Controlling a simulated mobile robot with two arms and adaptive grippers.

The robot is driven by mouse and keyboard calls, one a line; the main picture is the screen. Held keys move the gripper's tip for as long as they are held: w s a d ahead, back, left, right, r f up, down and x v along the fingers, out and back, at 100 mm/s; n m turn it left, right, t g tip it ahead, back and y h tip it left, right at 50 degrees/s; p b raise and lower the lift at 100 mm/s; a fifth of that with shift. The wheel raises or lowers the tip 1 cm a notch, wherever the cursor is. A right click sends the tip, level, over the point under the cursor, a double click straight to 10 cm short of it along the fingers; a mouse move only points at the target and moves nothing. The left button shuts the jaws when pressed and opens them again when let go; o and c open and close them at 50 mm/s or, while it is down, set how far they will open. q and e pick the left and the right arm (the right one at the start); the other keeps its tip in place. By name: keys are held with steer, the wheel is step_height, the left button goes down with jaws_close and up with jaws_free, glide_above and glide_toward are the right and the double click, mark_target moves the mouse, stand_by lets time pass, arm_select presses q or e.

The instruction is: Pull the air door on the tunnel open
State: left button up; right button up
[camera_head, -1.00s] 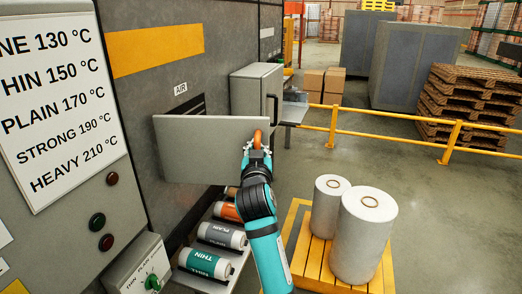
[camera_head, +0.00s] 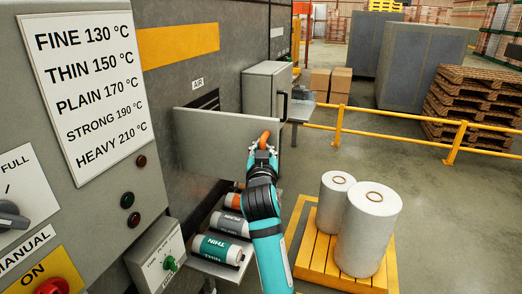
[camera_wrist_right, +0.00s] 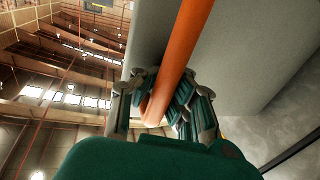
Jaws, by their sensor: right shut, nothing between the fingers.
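The air door (camera_head: 215,138) is a flat grey panel standing out from the dark tunnel wall below the AIR label (camera_head: 197,83). Part of a dark slotted opening (camera_head: 205,99) shows behind its top edge. An orange handle (camera_head: 265,139) is near the door's right end. My right gripper (camera_head: 262,147) is at this handle, shut with nothing held. In the right wrist view, the orange handle (camera_wrist_right: 180,60) runs close along the fingers (camera_wrist_right: 165,108), with the grey door (camera_wrist_right: 240,55) behind it. My left gripper is not in view.
Labelled rolls (camera_head: 222,248) lie on a rack under the door. A control panel (camera_head: 100,190) stands at the left. A grey cabinet (camera_head: 268,92) is beyond the door. White rolls (camera_head: 368,230) stand on a yellow pallet (camera_head: 320,258) at the right. A yellow rail (camera_head: 400,140) crosses behind open floor.

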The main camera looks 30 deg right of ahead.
steer(key=o, duration=0.8)
steer(key=shift+s+d+f, duration=0.1)
steer(key=shift+s+d, duration=0.3)
steer(key=shift+d, duration=0.05)
steer(key=shift+w+a, duration=0.15)
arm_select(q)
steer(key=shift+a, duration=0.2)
arm_select(e)
step_height(320, 180, up, 10)
